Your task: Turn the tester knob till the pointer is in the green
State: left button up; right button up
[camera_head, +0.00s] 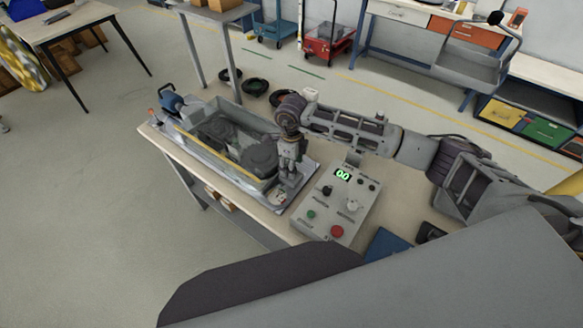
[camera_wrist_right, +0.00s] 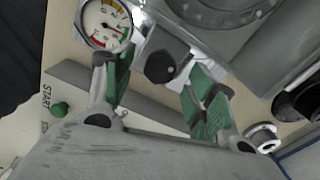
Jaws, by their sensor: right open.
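In the right wrist view a round gauge (camera_wrist_right: 104,24) with a white face and red and green bands shows at the top left; its pointer is too small to read surely. A dark round knob (camera_wrist_right: 160,67) with a white mark sits on a grey block to its right. My right gripper (camera_wrist_right: 157,80) is open, its green-padded fingers on either side of the knob with gaps visible. In the head view my right gripper (camera_head: 289,178) points down at the near end of the workpiece on the table, hiding the knob. My left gripper is not in view.
A grey control box (camera_head: 342,205) with a green 0.0 display, knobs, and green and red buttons stands right of the gripper. A grey tray (camera_head: 188,117) holding dark round parts lies on the table (camera_head: 172,146). A blue item (camera_head: 385,244) lies nearer me.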

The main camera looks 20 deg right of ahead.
notch_tip(320, 180, up, 9)
dwell(0.5)
jog(key=shift+s, duration=0.1)
dwell(0.5)
